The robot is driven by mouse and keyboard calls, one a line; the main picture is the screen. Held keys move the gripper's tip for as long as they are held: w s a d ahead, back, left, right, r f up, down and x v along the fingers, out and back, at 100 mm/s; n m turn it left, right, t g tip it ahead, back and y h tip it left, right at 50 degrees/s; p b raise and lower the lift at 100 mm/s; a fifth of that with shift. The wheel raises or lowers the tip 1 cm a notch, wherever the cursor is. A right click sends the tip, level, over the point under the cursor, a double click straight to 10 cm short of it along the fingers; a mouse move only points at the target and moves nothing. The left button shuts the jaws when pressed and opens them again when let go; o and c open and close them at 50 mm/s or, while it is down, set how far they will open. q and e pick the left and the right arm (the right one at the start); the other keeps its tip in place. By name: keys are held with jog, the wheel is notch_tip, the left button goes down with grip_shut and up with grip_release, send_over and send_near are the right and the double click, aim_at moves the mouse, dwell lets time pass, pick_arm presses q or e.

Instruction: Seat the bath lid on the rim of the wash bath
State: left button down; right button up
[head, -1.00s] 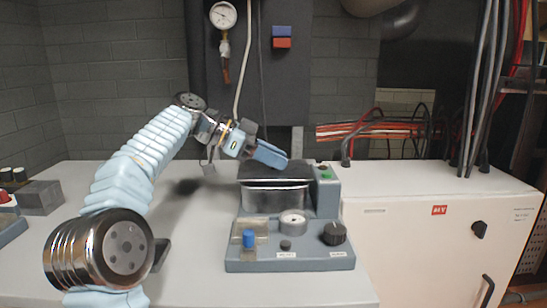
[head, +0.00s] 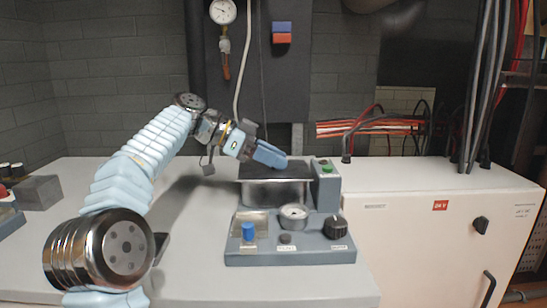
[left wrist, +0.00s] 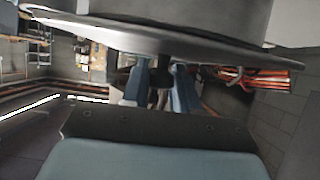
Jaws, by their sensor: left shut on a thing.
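The wash bath (head: 275,193) is a shiny metal tub on a grey-blue unit in the middle of the table. The dark, flat bath lid (head: 262,172) is over the bath's opening. I cannot tell whether it rests fully on the rim or stands slightly above it. My left gripper (head: 272,156) reaches in from the left above the lid. In the left wrist view the gripper (left wrist: 160,82) is shut on the lid's dark knob, with blue fingers on both sides. The lid (left wrist: 150,38) fills the top of that view, with a pale edge. My right gripper is not in view.
The control base (head: 290,254) in front of the bath carries a blue knob (head: 249,231), a round gauge (head: 293,213) and a black knob (head: 335,227). A white cabinet (head: 425,240) stands right. A grey block (head: 38,193) is far left.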

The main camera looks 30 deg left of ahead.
pick_arm(q)
jog(key=c, duration=0.8)
grip_release()
jog(key=shift+p+v, duration=1.45)
jog(key=shift+v, duration=5.45)
jog(key=shift+f, duration=0.1)
